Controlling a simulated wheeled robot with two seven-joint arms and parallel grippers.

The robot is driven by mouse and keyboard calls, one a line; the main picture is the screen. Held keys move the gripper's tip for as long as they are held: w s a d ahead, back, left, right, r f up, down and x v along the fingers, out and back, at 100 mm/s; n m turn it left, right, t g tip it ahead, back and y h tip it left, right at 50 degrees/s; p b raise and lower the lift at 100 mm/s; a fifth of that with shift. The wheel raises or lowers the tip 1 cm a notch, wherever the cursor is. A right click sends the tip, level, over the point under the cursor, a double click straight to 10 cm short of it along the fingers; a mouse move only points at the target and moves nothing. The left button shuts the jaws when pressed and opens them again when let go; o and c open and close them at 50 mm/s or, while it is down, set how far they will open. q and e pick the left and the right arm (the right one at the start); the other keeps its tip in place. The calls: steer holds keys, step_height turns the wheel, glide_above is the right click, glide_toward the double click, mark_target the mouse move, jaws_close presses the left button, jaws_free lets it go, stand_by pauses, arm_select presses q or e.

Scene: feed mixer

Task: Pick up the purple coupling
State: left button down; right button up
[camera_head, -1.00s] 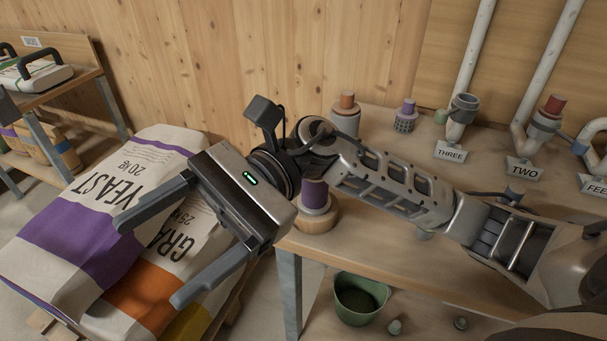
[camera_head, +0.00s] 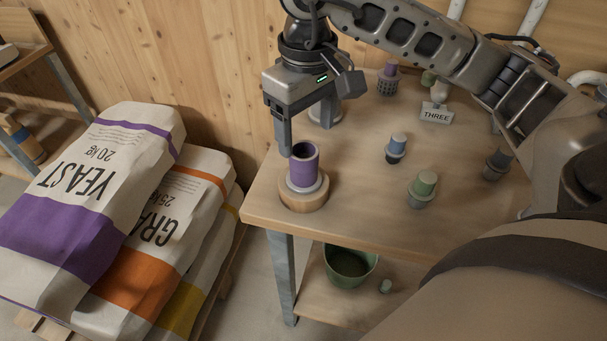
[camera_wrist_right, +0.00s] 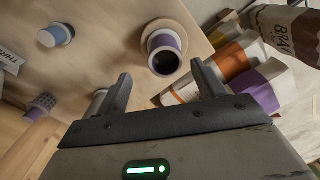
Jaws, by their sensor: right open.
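The purple coupling (camera_head: 304,168) is an upright, open-topped cylinder with a grey collar at its foot. It stands on a round wooden base (camera_head: 303,198) at the table's near left corner. My right gripper (camera_head: 290,142) is above and just behind it, fingers pointing down; one finger shows clearly, close to the rim, and the other is mostly hidden. In the right wrist view the coupling (camera_wrist_right: 164,42) lies beyond the fingertips, roughly between their lines. That gripper (camera_wrist_right: 160,78) is open and empty. My left gripper is not in view.
A grey cylinder (camera_head: 325,113) stands close behind the right gripper. A blue-topped plug (camera_head: 396,147), a green-topped plug (camera_head: 422,188) and a purple-topped piece (camera_head: 388,77) stand on the table (camera_head: 350,205). Feed sacks (camera_head: 95,185) lie left; a green bucket (camera_head: 349,264) is below.

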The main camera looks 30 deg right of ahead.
mark_target(304, 164)
steer(key=f, duration=0.2)
steer(key=f+p, duration=0.1)
steer(key=f, duration=0.4)
steer(key=shift+s+a+f, duration=0.15)
steer(key=shift+a+f, duration=0.15)
steer(key=shift+a, duration=0.05)
steer(key=c, duration=1.2)
steer(key=shift+r, duration=0.1)
